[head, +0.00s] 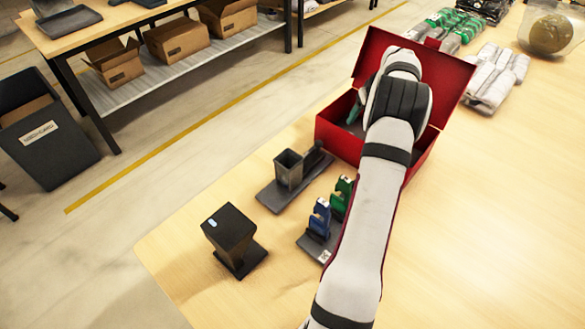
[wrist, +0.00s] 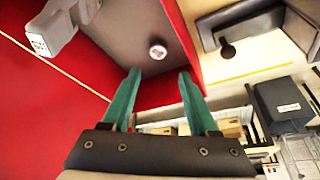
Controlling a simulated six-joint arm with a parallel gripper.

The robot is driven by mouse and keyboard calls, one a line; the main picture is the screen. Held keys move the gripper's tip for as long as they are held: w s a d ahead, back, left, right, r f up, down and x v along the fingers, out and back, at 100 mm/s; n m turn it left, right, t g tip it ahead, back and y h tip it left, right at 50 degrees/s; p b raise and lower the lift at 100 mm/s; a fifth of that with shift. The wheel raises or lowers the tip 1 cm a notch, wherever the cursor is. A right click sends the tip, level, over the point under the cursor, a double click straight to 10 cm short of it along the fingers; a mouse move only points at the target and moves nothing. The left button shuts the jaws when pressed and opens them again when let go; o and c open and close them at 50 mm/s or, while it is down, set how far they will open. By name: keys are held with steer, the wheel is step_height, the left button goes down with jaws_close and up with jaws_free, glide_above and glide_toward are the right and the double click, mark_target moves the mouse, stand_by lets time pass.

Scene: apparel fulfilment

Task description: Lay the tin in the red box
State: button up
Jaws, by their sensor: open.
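The red box (head: 338,140) stands on the table with its lid (head: 455,80) raised. My arm reaches over it, and a teal finger of my gripper (head: 355,110) shows at its opening. In the wrist view my gripper (wrist: 160,85) has its two teal fingers wide apart with nothing between them. A small round thing with a white end, probably the tin (wrist: 157,50), is against the box's grey inside, beyond the fingertips and apart from them. The box's red wall (wrist: 168,92) shows beside it. The tin is hidden in the head view.
A grey piece with a printed label (wrist: 55,28) shows before the red surface; I cannot tell what it is. Near the box stand a grey cup on a dark base (head: 288,170), blue (head: 320,218) and green (head: 342,198) devices, and a black stand (head: 232,238).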

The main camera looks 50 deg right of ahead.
steer(key=w+a+r+y, duration=0.1)
steer(key=w+a+r, duration=0.2)
steer(key=a, duration=0.2)
steer(key=w+a+r, duration=0.2)
steer(key=w+a, duration=0.2)
steer(key=a, duration=0.2)
steer(key=a+r+n+y, duration=0.1)
steer(key=a+r, duration=0.2)
steer(key=a, duration=0.8)
steer(key=a+r+y, duration=0.1)
steer(key=a+r, duration=0.2)
steer(key=a, duration=0.9)
steer(key=s+a+g+y, duration=0.1)
steer(key=s+a, duration=0.4)
steer(key=a, duration=0.4)
steer(key=s+a+g, duration=0.2)
steer(key=s+a, duration=0.4)
steer(key=a, duration=0.2)
steer(key=s+a+f, duration=0.2)
steer(key=s+a, duration=0.3)
steer(key=s, duration=0.5)
steer(key=shift+a+f+g, duration=0.15)
steer(key=shift+f+g, duration=0.15)
steer(key=shift+g, duration=0.1)
steer(key=shift+w, duration=0.1)
